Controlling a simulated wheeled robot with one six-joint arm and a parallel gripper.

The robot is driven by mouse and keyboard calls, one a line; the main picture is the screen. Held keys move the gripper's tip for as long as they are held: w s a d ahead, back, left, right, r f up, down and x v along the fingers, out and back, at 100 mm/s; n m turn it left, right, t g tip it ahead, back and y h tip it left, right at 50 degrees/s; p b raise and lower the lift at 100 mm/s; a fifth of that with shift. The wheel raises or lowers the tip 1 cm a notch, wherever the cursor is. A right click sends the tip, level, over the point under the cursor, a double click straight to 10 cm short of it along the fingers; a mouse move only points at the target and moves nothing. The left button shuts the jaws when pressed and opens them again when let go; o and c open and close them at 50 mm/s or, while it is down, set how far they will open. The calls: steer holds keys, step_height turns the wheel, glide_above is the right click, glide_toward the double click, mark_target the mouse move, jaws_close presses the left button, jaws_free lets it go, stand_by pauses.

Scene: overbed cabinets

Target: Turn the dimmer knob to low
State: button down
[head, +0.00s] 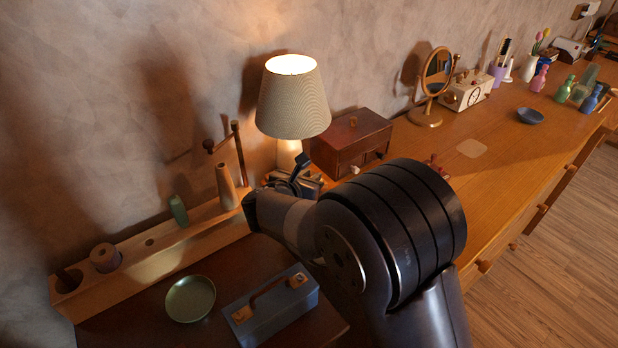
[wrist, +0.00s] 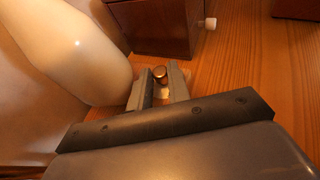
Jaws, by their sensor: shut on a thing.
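The dimmer knob (wrist: 160,73) is a small round knob with a shiny brownish top. In the wrist view it sits between the fingertips of my gripper (wrist: 162,84), which is shut on it. The pale rounded lamp base (wrist: 80,50) stands just left of the fingers. In the head view the lit lamp (head: 292,100) has a ribbed beige shade, and my gripper (head: 293,180) is low in front of its base. The knob is hidden behind my arm there. I cannot tell the knob's turn angle.
A dark wooden box (head: 350,142) with a pale knob stands right of the lamp. A wooden rack (head: 150,262), a green bowl (head: 190,298) and a blue-grey toolbox (head: 272,308) are at left. A round mirror (head: 437,75) stands farther along the counter.

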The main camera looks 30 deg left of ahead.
steer(key=shift+d+f+n+y+b, duration=0.2)
steer(key=shift+n+y+b, duration=0.5)
steer(key=shift+b, duration=0.65)
steer(key=shift+d+f+n+y+b, duration=0.15)
steer(key=shift+n+y+b, duration=0.55)
steer(key=shift+b, duration=0.6)
steer(key=shift+w+d+r+n+g+y+b, duration=0.15)
steer(key=shift+n+g+y+b, duration=0.4)
steer(key=shift+y+b, duration=0.4)
steer(key=shift+d+r+n+g+y+b, duration=0.15)
steer(key=shift+n+g+y+b, duration=0.2)
steer(key=shift+n+y+b, duration=0.65)
steer(key=shift+r, duration=0.1)
steer(key=c, duration=1.6)
jaws_free()
